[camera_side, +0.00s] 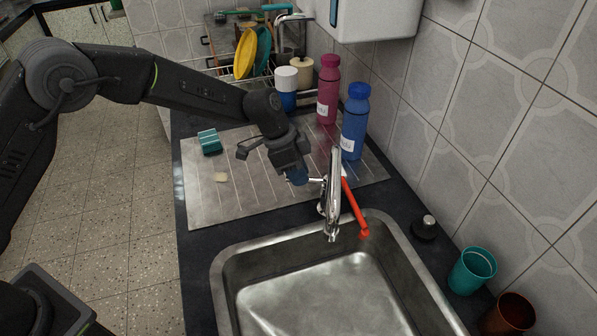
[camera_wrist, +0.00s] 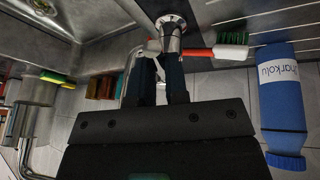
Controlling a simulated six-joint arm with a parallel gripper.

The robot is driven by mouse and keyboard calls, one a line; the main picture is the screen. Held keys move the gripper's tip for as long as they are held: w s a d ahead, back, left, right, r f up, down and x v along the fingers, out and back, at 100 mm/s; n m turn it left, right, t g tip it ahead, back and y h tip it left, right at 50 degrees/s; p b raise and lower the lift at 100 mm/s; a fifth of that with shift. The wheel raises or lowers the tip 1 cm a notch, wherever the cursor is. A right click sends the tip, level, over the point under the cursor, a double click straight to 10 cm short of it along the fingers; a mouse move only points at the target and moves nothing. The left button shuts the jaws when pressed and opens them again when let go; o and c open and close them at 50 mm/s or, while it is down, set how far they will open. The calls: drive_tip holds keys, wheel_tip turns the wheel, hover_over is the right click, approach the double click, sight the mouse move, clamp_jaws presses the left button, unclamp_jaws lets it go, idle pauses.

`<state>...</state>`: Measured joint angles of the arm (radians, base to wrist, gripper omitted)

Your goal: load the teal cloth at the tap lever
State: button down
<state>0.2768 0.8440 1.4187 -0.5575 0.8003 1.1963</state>
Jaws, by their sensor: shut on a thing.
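A chrome tap (camera_side: 331,205) stands at the back edge of the sink, and its base shows in the wrist view (camera_wrist: 171,22). Its short lever (camera_side: 315,180) points left toward my gripper (camera_side: 297,179). In the wrist view my gripper's two fingers (camera_wrist: 160,75) reach up to the tap, with a pale piece of the lever between their tips. The jaws look closed on the lever, though the contact is small and partly hidden.
The drainboard (camera_side: 240,200) is mostly clear. A red-handled brush (camera_side: 354,207) lies beside the tap. A blue bottle (camera_side: 354,122) and a pink bottle (camera_side: 328,92) stand behind. The sink (camera_side: 225,285) is in front. A teal tumbler (camera_side: 472,271) and a copper one (camera_side: 510,315) stand right.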

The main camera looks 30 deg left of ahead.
drive_tip(key=shift+w, duration=0.1)
drive_tip(key=m, duration=0.1)
drive_tip(key=w+m+g, duration=0.1)
drive_tip(key=shift+w+a+m, duration=0.15)
drive_tip(key=shift+a+m, duration=0.1)
drive_tip(key=shift+m, duration=0.05)
idle(0.3)
drive_tip(key=c, duration=1.1)
unclamp_jaws()
drive_tip(key=v, duration=1.4)
drive_tip(key=shift+w, duration=0.15)
